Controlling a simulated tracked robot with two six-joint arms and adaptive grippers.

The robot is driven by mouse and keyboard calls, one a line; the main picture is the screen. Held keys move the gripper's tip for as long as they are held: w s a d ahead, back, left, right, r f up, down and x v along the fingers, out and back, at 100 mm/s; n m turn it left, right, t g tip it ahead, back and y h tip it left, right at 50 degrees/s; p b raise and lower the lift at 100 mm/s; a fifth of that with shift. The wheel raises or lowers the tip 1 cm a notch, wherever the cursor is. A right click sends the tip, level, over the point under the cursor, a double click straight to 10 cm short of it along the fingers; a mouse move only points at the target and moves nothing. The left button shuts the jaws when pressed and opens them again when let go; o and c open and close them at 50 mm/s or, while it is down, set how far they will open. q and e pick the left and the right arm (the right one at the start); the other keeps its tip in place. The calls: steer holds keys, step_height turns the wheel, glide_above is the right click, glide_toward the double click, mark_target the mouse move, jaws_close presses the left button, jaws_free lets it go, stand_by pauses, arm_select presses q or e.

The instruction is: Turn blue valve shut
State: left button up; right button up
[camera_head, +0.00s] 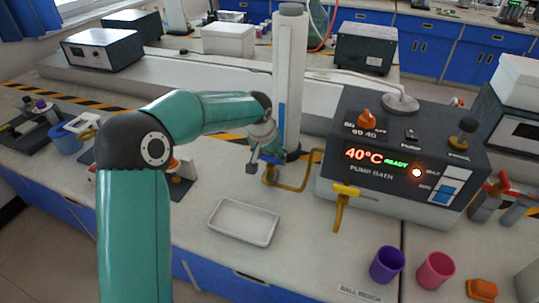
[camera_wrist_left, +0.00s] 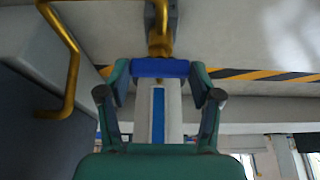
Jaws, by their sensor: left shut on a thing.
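The blue valve handle (camera_wrist_left: 160,68) is a flat bar that lies crosswise between the fingers of my left gripper (camera_wrist_left: 160,76) in the wrist view. The gripper is shut on it, one finger at each end. The brass valve body (camera_wrist_left: 160,42) shows just beyond the handle. In the head view my left gripper (camera_head: 260,158) is at the brass pipe (camera_head: 288,187), beside the tall white column (camera_head: 290,80). There the gripper and wrist hide most of the handle. My right gripper is not in view.
The pump bath (camera_head: 400,165) stands right of the valve, with a yellow-handled tap (camera_head: 344,190) on its front. A white tray (camera_head: 243,221) lies in front. A purple cup (camera_head: 387,264) and a pink cup (camera_head: 435,270) stand front right. Bench around the tray is clear.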

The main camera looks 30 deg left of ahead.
arm_select(q)
steer(key=o, duration=1.1)
steer(key=shift+o, duration=0.2)
steer(key=shift+r, duration=0.1)
steer(key=v, duration=1.1)
steer(key=shift+s+r, duration=0.25)
steer(key=shift+r, duration=0.1)
